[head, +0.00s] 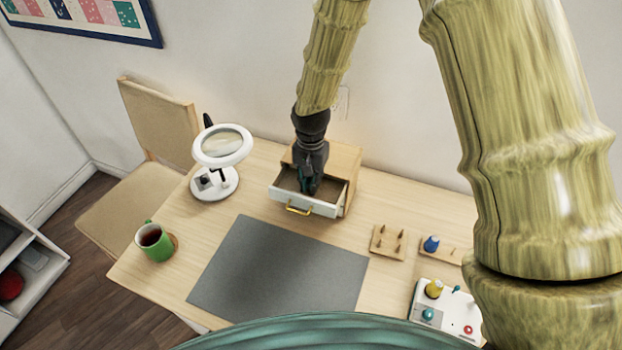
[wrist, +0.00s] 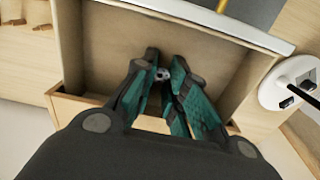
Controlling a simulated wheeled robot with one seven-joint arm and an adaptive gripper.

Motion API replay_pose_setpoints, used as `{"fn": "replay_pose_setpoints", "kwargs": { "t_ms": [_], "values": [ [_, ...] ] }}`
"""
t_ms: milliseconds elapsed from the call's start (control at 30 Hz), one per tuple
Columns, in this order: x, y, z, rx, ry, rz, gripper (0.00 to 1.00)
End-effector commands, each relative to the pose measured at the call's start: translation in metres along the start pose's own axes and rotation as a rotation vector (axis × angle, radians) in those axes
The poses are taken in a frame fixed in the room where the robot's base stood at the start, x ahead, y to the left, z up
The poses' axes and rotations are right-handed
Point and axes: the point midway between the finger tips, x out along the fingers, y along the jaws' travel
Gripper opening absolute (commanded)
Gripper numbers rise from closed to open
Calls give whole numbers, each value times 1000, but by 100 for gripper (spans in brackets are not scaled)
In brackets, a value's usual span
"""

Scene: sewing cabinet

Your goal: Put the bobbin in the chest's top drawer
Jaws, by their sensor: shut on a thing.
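The wooden chest (head: 352,163) stands at the back of the table, with its white-fronted top drawer (head: 315,208) pulled open. The drawer has a yellow handle (head: 298,210). My gripper (head: 306,190) is over the open drawer, pointing down into it. In the wrist view my gripper (wrist: 165,72) is shut on a small grey and white bobbin (wrist: 162,74), which shows between the fingertips. The drawer's bare tan floor (wrist: 115,50) is seen around the fingers. I cannot tell whether the bobbin touches the floor.
A magnifier lamp (head: 222,150) stands left of the chest and a green mug (head: 153,243) at the table's left edge. A grey mat (head: 280,270) lies in front. A peg board (head: 388,242), a blue spool (head: 431,243) and a white device (head: 455,310) are at the right.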

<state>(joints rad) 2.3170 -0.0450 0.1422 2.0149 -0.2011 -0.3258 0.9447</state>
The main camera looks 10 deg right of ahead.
Motion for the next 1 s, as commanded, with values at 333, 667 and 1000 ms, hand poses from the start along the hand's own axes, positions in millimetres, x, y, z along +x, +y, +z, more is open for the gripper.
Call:
{"fn": "replay_pose_setpoints", "kwargs": {
  "t_ms": [333, 667, 1000],
  "values": [
    [4, 0, 0, -1, 1, 0, 8],
    [5, -1, -1, -1, 2, -1, 36],
    [1, -1, -1, -1, 2, -2, 36]
  ]
}}
